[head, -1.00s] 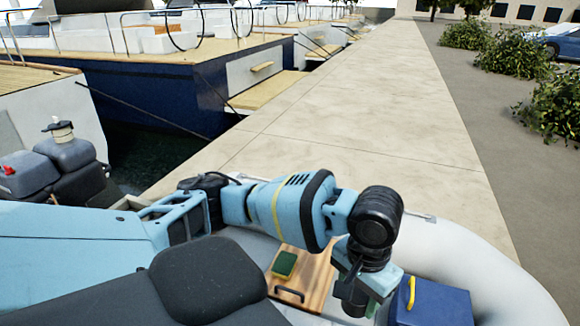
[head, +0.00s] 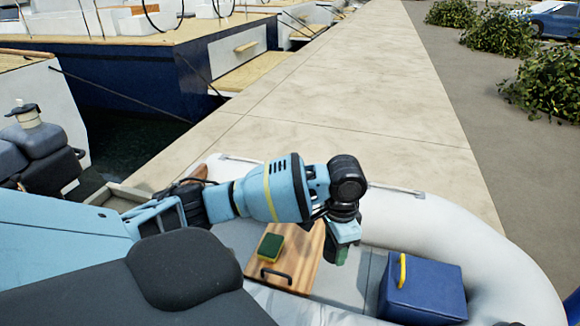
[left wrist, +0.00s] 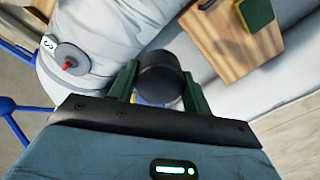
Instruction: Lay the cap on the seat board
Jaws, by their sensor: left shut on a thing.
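The seat board (head: 302,262) is a striped wooden board inside the grey inflatable boat; it also shows at the top of the left wrist view (left wrist: 222,48). My left gripper (head: 342,252) hangs just right of the board in the head view. In the left wrist view its green fingers (left wrist: 160,88) are shut on a round black cap (left wrist: 160,72). The cap is held clear of the board. In the head view the cap is not clearly seen behind the fingers. My right gripper is not in view.
A green and yellow sponge (head: 270,248) and a black handle (head: 277,277) are on the board. A blue box (head: 428,290) with a yellow handle (head: 403,270) stands to its right. The tube (head: 480,225) curves around. A red-knobbed valve (left wrist: 67,62) shows in the wrist view.

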